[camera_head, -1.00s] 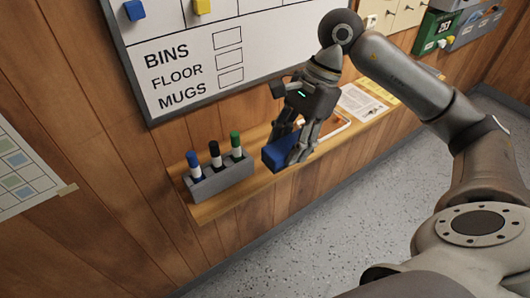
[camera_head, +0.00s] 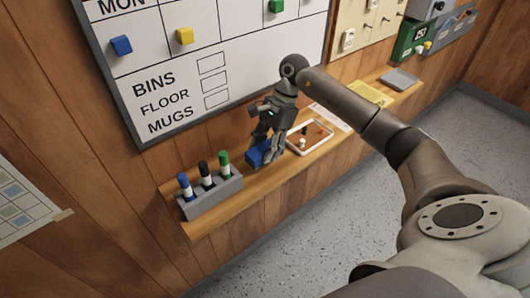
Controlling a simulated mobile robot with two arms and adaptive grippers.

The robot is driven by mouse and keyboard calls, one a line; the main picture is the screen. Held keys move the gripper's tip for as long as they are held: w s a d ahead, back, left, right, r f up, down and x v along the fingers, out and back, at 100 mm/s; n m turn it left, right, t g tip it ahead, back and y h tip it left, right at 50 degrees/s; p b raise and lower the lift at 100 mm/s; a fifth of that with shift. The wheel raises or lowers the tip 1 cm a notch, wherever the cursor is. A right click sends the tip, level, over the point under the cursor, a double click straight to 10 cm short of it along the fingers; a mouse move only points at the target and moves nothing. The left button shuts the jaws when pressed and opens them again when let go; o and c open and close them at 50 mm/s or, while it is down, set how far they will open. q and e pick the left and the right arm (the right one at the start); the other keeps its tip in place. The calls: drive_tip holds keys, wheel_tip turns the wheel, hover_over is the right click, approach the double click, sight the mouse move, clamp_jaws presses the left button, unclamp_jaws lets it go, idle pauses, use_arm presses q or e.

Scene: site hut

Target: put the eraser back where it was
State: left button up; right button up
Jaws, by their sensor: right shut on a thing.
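The blue eraser (camera_head: 256,155) is at the wooden shelf (camera_head: 232,195) under the whiteboard, between the marker holder and a white-rimmed tray. My right gripper (camera_head: 266,150) points down and is shut on the eraser, with its fingers hiding part of it. The eraser is at or just above the shelf surface; I cannot tell if it touches. My left gripper is not in view.
A grey holder (camera_head: 212,196) with blue, black and green markers stands left of the eraser. A white-rimmed tray (camera_head: 309,137) with small items lies to the right, with papers (camera_head: 371,94) beyond. The whiteboard (camera_head: 215,55) rises behind.

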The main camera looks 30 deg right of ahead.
drive_tip(key=shift+w+f, duration=0.2)
drive_tip(key=shift+f, duration=0.15)
wheel_tip(320, 180, down, 2)
drive_tip(key=shift+f+p, duration=0.1)
drive_tip(key=shift+p, duration=0.95)
drive_tip(key=shift+d+f, duration=0.1)
drive_tip(key=shift+f, duration=0.25)
drive_tip(key=shift+f, duration=0.1)
drive_tip(key=shift+f+b, duration=0.15)
drive_tip(key=shift+b, duration=0.15)
drive_tip(key=o, duration=0.9)
